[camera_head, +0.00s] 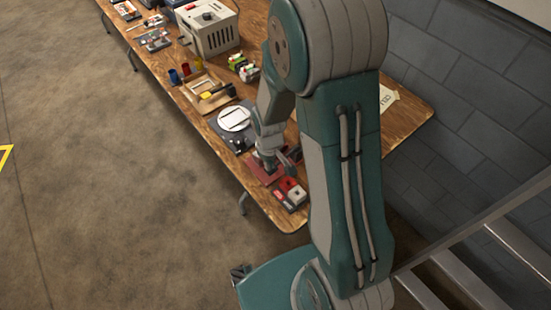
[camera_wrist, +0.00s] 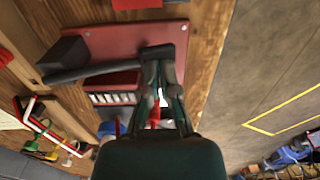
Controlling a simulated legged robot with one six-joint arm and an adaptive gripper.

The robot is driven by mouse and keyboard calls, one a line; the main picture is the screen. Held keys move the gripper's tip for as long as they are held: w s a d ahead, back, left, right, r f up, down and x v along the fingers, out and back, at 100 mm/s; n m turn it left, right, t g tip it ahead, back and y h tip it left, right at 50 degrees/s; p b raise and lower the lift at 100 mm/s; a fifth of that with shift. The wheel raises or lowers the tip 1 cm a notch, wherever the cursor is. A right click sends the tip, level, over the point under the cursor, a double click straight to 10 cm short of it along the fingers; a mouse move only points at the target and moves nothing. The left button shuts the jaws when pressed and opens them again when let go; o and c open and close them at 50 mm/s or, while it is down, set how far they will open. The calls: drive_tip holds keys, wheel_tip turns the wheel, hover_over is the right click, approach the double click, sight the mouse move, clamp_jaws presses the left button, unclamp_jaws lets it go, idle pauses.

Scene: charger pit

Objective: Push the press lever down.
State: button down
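The press has a dark red base plate (camera_wrist: 125,40) fixed to the wooden table, with a dark block (camera_wrist: 64,54) at its left end. A long dark lever (camera_wrist: 100,69) runs from that block to the right across the plate. My gripper (camera_wrist: 160,58) is at the lever's right end, its fingertips drawn close together and overlapping that end in the wrist view. I cannot tell whether they touch it. In the head view my gripper (camera_head: 268,158) is low over the red plate (camera_head: 262,176), and the lever is too small to make out.
A red and grey box (camera_head: 291,194) sits close by at the table's near corner. A dark mat with a white round plate (camera_head: 234,119), a wooden tray (camera_head: 212,103) and a grey machine (camera_head: 210,32) stand farther along the table (camera_head: 400,115). Concrete floor lies open at left.

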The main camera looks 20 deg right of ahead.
drive_tip(key=shift+f, duration=0.75)
idle(0.3)
drive_tip(key=shift+r, duration=4.55)
drive_tip(key=s+r+m+t, duration=0.1)
drive_tip(key=s+r+t, duration=0.1)
drive_tip(key=s+r, duration=0.5)
drive_tip(key=s+r+m+t, duration=0.2)
drive_tip(key=s+r, duration=0.5)
drive_tip(key=r, duration=0.7)
drive_tip(key=shift+r+m+t, duration=0.2)
drive_tip(key=shift+m+t, duration=0.1)
drive_tip(key=shift+t, duration=0.5)
